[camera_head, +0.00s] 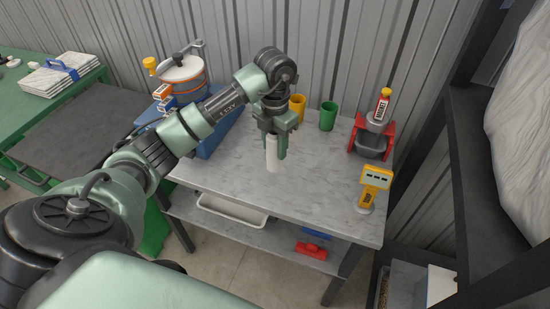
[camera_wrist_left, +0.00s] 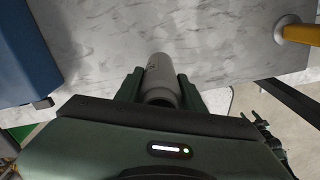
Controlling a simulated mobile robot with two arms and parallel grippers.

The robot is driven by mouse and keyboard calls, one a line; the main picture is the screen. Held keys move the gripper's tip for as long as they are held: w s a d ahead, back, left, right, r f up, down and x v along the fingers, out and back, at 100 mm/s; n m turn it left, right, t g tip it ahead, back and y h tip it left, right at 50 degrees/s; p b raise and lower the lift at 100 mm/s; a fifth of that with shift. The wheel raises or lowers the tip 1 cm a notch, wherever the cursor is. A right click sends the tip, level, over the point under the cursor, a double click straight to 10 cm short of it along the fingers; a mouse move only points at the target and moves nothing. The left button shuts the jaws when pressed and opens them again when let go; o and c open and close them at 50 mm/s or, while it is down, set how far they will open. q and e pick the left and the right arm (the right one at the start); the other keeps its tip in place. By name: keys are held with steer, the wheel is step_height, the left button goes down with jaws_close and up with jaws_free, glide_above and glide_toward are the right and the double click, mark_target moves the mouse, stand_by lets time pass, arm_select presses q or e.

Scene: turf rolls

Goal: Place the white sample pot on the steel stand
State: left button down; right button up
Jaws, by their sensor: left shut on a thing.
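My left gripper (camera_head: 277,150) is shut on the white sample pot (camera_head: 273,160), which hangs upright below the fingers. The pot is over the front middle of a grey mottled stand (camera_head: 315,178) with a lower shelf, which looks like the steel stand. I cannot tell whether the pot's base touches the top. In the left wrist view the pot (camera_wrist_left: 161,72) sits between the two dark green fingers (camera_wrist_left: 160,92), its near end partly hidden by the gripper body. My right gripper does not show in the head view.
A yellow cup (camera_head: 297,104) and green cup (camera_head: 328,116) stand behind the gripper. A red holder (camera_head: 361,132) with a bottle (camera_head: 382,105) is at back right, a yellow device (camera_head: 374,186) at right. A blue box (camera_head: 215,135) is left. The top between is bare.

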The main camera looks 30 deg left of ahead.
mark_target(275, 160)
arm_select(q)
steer(key=shift+f, duration=0.75)
step_height(275, 160, down, 4)
steer(key=shift+r+p, duration=0.25)
steer(key=shift+p, duration=0.3)
steer(key=shift+f, duration=0.3)
steer(key=shift+f, duration=0.2)
steer(key=c, duration=0.9)
jaws_free()
steer(key=shift+o, duration=0.2)
